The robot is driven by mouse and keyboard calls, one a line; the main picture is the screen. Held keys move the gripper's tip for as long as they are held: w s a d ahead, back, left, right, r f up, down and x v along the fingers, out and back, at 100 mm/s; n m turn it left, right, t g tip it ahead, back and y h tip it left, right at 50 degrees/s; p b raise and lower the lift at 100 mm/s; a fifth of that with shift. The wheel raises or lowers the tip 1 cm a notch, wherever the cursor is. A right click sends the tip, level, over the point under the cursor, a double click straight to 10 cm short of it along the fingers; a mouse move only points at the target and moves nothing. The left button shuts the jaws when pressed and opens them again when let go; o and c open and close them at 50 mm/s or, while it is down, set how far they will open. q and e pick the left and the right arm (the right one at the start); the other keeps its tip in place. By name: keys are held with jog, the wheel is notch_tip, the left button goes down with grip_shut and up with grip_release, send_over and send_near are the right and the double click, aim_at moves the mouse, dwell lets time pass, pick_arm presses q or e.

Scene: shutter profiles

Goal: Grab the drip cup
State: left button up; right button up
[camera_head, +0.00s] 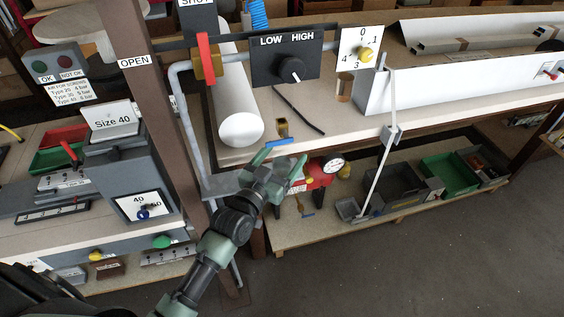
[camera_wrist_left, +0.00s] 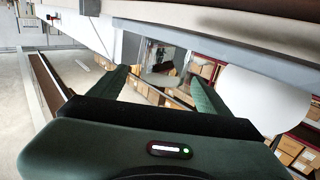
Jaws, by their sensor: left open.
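My left gripper (camera_head: 283,160) reaches in from below, open, its green fingers apart at the bench's front edge, near a small brass fitting with a blue handle (camera_head: 281,136). In the left wrist view, both fingers (camera_wrist_left: 158,76) are spread. A clear, cup-like piece with a grey round bottom (camera_wrist_left: 160,78) shows between or beyond them; I cannot tell its distance or whether it is the drip cup. In the head view, a small grey open container (camera_head: 348,209) sits on the lower shelf, away from the gripper. No cup is labelled. My right gripper is not in view.
A white cylinder (camera_head: 240,128) lies on the bench behind the gripper. A red tank with a gauge (camera_head: 318,176) is below the bench, right of the gripper. A thin rod (camera_head: 378,172) slants down to the shelf. Bins (camera_head: 448,172) stand farther right. The floor in front is clear.

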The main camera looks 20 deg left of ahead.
pick_arm(q)
jog(key=shift+w+d, duration=0.25)
jog(key=shift+w, duration=0.85)
jog(key=c, duration=1.4)
jog(key=shift+c, duration=0.2)
